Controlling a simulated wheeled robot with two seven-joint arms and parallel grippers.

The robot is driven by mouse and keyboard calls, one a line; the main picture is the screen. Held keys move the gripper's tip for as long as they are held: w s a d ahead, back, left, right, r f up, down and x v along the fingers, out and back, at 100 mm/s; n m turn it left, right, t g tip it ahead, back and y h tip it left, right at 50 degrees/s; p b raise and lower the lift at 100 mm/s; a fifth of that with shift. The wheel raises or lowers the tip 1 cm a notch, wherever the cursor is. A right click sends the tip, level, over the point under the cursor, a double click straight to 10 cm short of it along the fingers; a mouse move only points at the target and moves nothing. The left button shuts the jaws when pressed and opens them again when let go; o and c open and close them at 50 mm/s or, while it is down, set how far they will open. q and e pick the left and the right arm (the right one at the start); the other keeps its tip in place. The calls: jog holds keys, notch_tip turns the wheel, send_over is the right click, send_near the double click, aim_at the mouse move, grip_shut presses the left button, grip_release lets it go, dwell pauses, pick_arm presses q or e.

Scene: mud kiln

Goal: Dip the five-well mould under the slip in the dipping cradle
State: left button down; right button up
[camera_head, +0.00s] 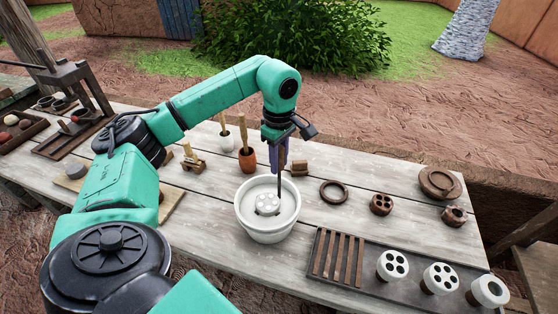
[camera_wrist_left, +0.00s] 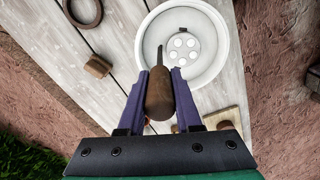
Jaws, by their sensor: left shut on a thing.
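The pale five-well mould (camera_head: 267,204) lies in the white slip inside a white bowl (camera_head: 263,235), with its round wells facing up and visible. It also shows in the left wrist view (camera_wrist_left: 180,48). My left gripper (camera_head: 278,168) is above the bowl, its purple fingers shut on a brown wooden handle (camera_wrist_left: 160,95). A thin dark rod (camera_head: 279,190) runs down from the handle into the bowl. Its lower end appears beside the mould; I cannot tell whether they touch. A cradle is not clearly distinguishable in the bowl. My right gripper is not in view.
A dark tray (camera_head: 376,287) with slats and several white moulds is at front right.

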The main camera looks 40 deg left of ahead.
pick_arm(q)
jog(key=shift+r+p, duration=2.4)
jog(key=shift+r, duration=0.8)
notch_tip(320, 180, up, 3)
jog(key=p, duration=0.2)
jog(key=shift+r+p, duration=0.1)
jog(key=shift+p, duration=0.3)
jog(key=shift+f, duration=0.2)
